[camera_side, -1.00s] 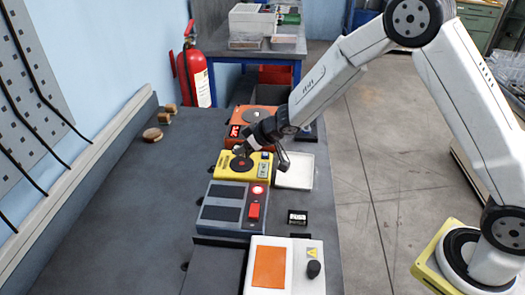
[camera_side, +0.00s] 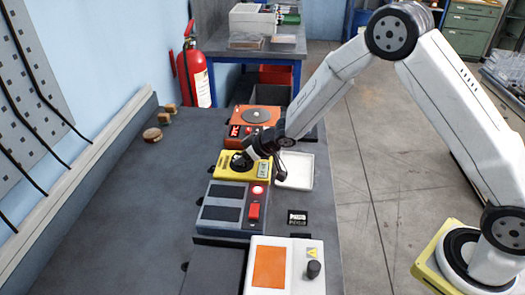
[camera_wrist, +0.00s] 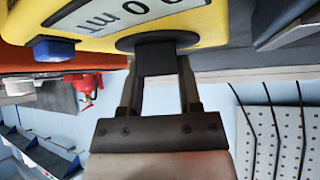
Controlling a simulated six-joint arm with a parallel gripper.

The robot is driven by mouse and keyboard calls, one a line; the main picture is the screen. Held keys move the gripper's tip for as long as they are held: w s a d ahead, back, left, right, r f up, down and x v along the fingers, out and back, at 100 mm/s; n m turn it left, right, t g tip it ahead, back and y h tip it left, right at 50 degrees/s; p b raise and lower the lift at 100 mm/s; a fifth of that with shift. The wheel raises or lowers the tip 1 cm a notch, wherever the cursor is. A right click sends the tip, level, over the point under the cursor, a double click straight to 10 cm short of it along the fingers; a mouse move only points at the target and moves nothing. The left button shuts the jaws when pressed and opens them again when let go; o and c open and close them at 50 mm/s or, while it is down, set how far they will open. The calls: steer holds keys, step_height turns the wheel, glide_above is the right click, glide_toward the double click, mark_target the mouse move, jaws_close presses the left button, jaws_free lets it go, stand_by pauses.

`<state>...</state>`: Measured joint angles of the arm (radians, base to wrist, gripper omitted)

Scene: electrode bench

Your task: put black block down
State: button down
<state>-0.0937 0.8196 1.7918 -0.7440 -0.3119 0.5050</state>
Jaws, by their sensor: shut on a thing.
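My gripper (camera_side: 243,160) is low over the yellow device (camera_side: 226,172) and its dark round plate. In the wrist view my gripper (camera_wrist: 158,72) is shut on the black block (camera_wrist: 156,60), which sits between the two fingers. The block's end is at the dark round spot (camera_wrist: 125,43) on the yellow device (camera_wrist: 207,25); I cannot tell whether it touches. A display with "0 mT" (camera_wrist: 110,14) shows beside it. In the side view the block is too small and covered to make out clearly.
An orange device (camera_side: 268,133) stands behind the yellow one. A grey device (camera_side: 233,212) with a red button stands in front, then a white device (camera_side: 297,283). A white tray (camera_side: 307,184) lies to the right. The bench (camera_side: 120,210) at left is mostly clear.

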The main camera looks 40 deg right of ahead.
steer(key=shift+c, duration=1.4)
jaws_free()
steer(key=shift+r, duration=0.15)
steer(key=shift+v, duration=0.9)
steer(key=v, duration=1)
steer(key=shift+d, duration=0.1)
steer(key=shift+s, duration=0.1)
